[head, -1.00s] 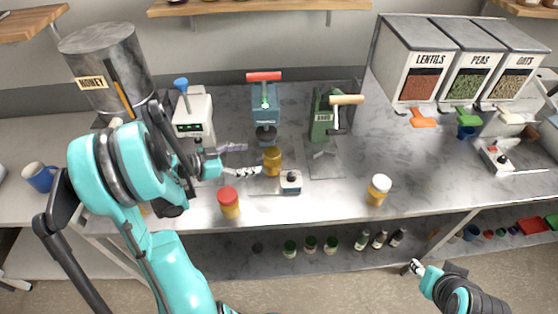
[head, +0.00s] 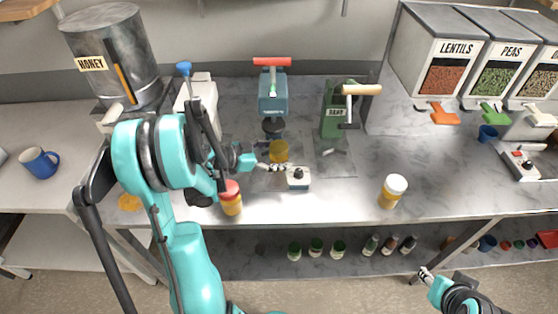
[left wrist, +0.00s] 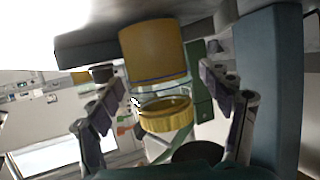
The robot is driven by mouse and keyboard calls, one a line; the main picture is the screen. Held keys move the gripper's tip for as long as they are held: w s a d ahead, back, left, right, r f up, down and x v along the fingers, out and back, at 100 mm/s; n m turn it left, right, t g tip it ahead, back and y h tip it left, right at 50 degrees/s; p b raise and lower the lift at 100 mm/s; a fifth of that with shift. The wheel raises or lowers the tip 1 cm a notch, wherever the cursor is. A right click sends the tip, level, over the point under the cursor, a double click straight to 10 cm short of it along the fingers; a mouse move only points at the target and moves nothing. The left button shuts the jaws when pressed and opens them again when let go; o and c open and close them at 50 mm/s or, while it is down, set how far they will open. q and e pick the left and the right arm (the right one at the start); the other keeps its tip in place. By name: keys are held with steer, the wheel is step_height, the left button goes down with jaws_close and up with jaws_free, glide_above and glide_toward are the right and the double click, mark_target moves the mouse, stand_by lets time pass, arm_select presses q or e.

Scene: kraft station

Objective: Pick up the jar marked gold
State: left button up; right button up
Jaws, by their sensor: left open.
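A gold-yellow jar (head: 279,151) stands under the head of the blue press (head: 272,92) in the head view. No marking on it is readable. My left gripper (head: 268,167) reaches in from the left, its tips close to the jar's lower front. In the left wrist view, a yellow body (left wrist: 153,52) and a gold ring-shaped part (left wrist: 165,114) with clear glass around it show between the spread fingers of my left gripper (left wrist: 166,92). The gripper is open; contact cannot be told. My right gripper (head: 425,273) is low at the right, small, its jaws unclear.
A red-lidded jar (head: 231,198) stands close to my left arm. A white-lidded jar (head: 392,191) is farther right. A small white box with a dark knob (head: 298,177) sits before the press. A green press (head: 338,110) stands right of it. The counter between has free room.

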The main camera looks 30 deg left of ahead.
arm_select(q)
steer(key=c, duration=1.8)
steer(key=shift+r, duration=0.1)
